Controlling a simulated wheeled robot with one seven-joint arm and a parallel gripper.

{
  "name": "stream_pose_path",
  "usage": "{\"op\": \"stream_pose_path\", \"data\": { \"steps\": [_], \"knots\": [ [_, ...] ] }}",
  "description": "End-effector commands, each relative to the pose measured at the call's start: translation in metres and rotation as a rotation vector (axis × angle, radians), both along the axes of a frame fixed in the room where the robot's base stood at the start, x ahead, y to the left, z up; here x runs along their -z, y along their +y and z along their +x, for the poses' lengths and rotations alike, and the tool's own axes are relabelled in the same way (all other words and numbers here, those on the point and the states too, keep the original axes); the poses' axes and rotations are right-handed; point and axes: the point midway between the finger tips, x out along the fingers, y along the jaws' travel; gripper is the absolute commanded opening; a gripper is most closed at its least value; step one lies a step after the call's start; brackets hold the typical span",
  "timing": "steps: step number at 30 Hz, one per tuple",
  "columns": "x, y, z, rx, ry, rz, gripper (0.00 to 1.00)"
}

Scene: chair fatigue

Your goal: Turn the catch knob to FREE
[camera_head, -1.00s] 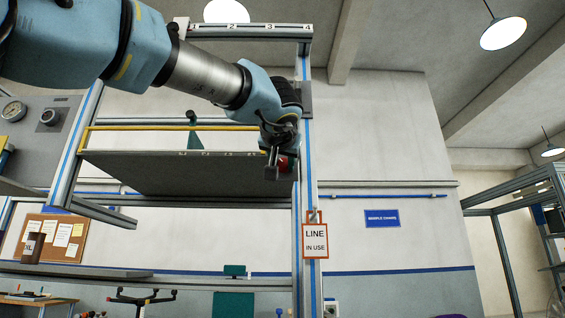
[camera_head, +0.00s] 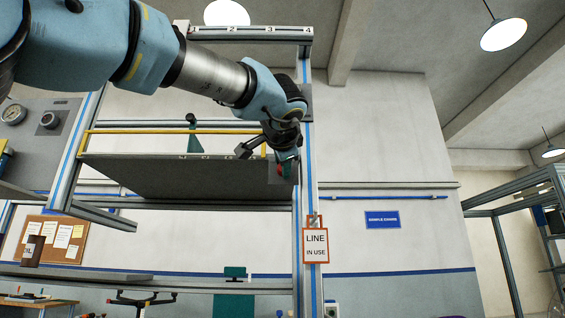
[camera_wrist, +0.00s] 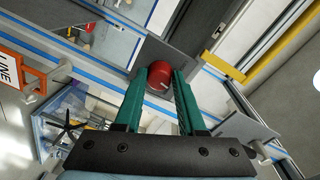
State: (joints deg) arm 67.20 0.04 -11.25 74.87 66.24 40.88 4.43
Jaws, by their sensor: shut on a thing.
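The red catch knob (camera_wrist: 160,77) sits on a grey plate (camera_wrist: 182,50) on the frame in the wrist view. A pale mark shows on its face. My gripper (camera_wrist: 158,82) has its two green fingers on either side of the knob, shut on it. Any FREE lettering by the knob cannot be read.
The upright post (camera_head: 309,190) stands right beside my gripper. A LINE IN USE tag (camera_head: 315,246) hangs on it below. The dark board (camera_head: 180,178) with a yellow rail (camera_head: 170,131) extends left.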

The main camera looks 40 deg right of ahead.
Motion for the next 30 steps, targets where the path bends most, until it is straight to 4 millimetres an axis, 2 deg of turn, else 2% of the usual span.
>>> {"op": "stream_pose_path", "data": {
  "steps": [15,30],
  "knots": [
    [-0.0017,-0.0009,-0.0004,0.0,-0.277,0.342,0.0],
    [-0.0008,-0.0014,-0.0012,0.002,-0.387,0.475,0.0]
  ]
}}
